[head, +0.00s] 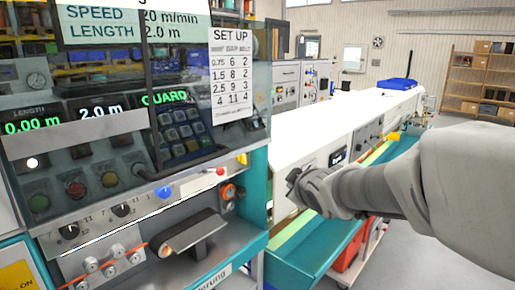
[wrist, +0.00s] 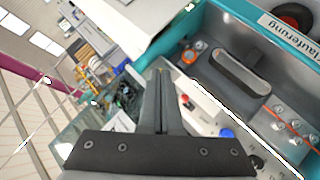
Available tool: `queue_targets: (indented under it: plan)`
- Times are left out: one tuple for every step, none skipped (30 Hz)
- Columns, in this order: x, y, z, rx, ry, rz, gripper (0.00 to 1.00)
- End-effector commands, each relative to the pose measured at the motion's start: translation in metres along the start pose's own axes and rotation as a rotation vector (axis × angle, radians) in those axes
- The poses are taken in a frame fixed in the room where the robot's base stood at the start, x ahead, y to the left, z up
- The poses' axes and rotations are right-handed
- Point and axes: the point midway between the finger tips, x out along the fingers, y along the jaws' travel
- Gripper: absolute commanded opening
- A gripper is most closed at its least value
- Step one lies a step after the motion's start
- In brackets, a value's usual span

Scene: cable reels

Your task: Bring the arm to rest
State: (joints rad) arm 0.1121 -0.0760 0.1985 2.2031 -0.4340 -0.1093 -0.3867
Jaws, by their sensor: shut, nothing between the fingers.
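My gripper (head: 294,184) is at the end of my grey arm, which reaches in from the right side of the head view. It hangs in the air in front of the white and teal machine bench (head: 312,148). In the wrist view my gripper's two dark fingers (wrist: 163,75) lie together, shut with nothing between them. I cannot tell exactly how far the fingertips are from the machine.
A machine control panel (head: 95,112) with displays and buttons fills the left. A belt unit (head: 188,236) sits below it and also shows in the wrist view (wrist: 240,70). A blue tray (head: 397,83) lies on the bench. Shelving (head: 477,85) stands at the back right; grey floor is open there.

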Motion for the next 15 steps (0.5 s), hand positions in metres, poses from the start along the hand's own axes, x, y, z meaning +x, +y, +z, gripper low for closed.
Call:
queue_targets:
  plan:
    - [-0.020, 0.002, 0.010, 0.053, -0.052, 0.008, 0.00]
    - [-0.031, 0.002, 0.018, 0.091, -0.089, 0.008, 0.00]
    - [-0.045, 0.001, 0.028, 0.143, -0.136, 0.008, 0.00]
    - [-0.057, -0.001, 0.035, 0.182, -0.169, 0.007, 0.00]
    - [-0.068, -0.004, 0.043, 0.223, -0.202, 0.005, 0.00]
    - [-0.083, -0.008, 0.053, 0.279, -0.245, 0.002, 0.00]
    - [-0.095, -0.012, 0.060, 0.322, -0.276, -0.002, 0.00]
    - [-0.106, -0.017, 0.068, 0.363, -0.306, -0.007, 0.00]
    - [-0.122, -0.024, 0.077, 0.422, -0.345, -0.014, 0.00]
    - [-0.133, -0.029, 0.083, 0.466, -0.373, -0.021, 0.00]
    - [-0.145, -0.036, 0.089, 0.508, -0.400, -0.030, 0.00]
    - [-0.159, -0.045, 0.098, 0.566, -0.436, -0.042, 0.00]
    - [-0.170, -0.052, 0.103, 0.607, -0.460, -0.053, 0.00]
    - [-0.180, -0.060, 0.108, 0.644, -0.483, -0.064, 0.00]
    - [-0.192, -0.069, 0.113, 0.692, -0.511, -0.080, 0.00]
